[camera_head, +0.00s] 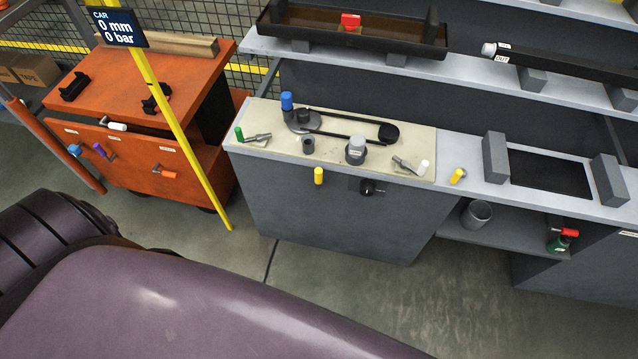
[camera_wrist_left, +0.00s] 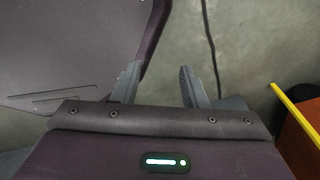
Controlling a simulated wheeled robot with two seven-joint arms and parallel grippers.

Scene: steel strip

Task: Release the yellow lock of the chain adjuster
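A black chain loop (camera_head: 350,132) lies on the cream plate (camera_head: 262,112) of the middle bench. A yellow handle (camera_head: 319,176) hangs at the front edge below the plate, left of a black knob (camera_head: 368,188). A second yellow handle (camera_head: 457,176) stands on the grey top to the right of the plate. I cannot tell by label which one is the adjuster's lock. My left gripper (camera_wrist_left: 158,86) shows only in the left wrist view; its fingers are apart, with nothing between them, above the floor and away from the bench. My right gripper is in neither view.
Blue (camera_head: 287,101), green (camera_head: 240,134) and white (camera_head: 424,167) handles stand on the plate, with a grey cylinder (camera_head: 356,149). A yellow post (camera_head: 178,125) with a display rises beside the orange cart (camera_head: 160,80).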

